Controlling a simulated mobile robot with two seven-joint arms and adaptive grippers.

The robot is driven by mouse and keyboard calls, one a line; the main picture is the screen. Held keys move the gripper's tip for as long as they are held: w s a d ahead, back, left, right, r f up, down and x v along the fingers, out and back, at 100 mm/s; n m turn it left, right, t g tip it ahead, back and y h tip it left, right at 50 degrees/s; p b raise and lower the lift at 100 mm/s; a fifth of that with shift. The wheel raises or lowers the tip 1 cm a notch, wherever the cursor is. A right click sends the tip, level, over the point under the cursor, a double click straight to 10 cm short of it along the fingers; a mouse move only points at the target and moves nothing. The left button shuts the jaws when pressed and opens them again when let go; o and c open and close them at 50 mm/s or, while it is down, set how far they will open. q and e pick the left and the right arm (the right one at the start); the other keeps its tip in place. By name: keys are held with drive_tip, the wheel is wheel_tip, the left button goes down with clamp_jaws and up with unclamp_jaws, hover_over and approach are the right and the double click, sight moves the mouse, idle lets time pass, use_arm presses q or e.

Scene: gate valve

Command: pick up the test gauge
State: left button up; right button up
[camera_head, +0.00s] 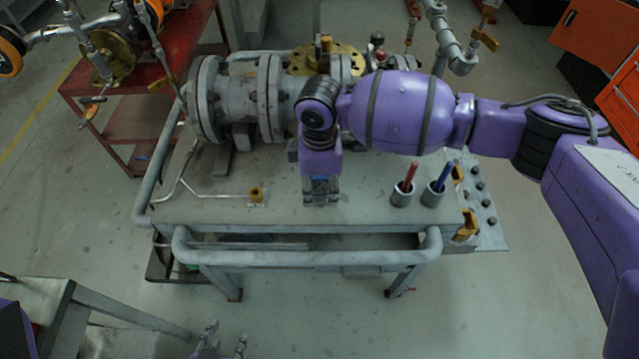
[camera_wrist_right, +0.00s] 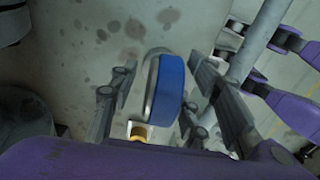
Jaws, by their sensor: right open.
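The test gauge (camera_wrist_right: 168,88) shows in the right wrist view as a blue round body with a pale rim and a brass fitting at its lower end. My right gripper (camera_wrist_right: 160,95) is open, with one finger on each side of the gauge. Whether the fingers touch the gauge cannot be told. My left gripper (camera_head: 225,340) is at the bottom edge of the head view, with its two fingertips apart and empty.
The grey bench (camera_head: 220,205) carries a flanged gate valve (camera_head: 235,98) behind my right gripper. A red-handled tool (camera_head: 408,180) and a blue-handled tool (camera_head: 442,180) stand in cups to the right. A brass fitting (camera_head: 257,194) lies left. A rail (camera_head: 310,259) runs along the front.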

drive_tip(key=shift+c, duration=0.2)
clamp_jaws()
drive_tip(key=shift+r, duration=0.1)
drive_tip(key=shift+r, duration=0.1)
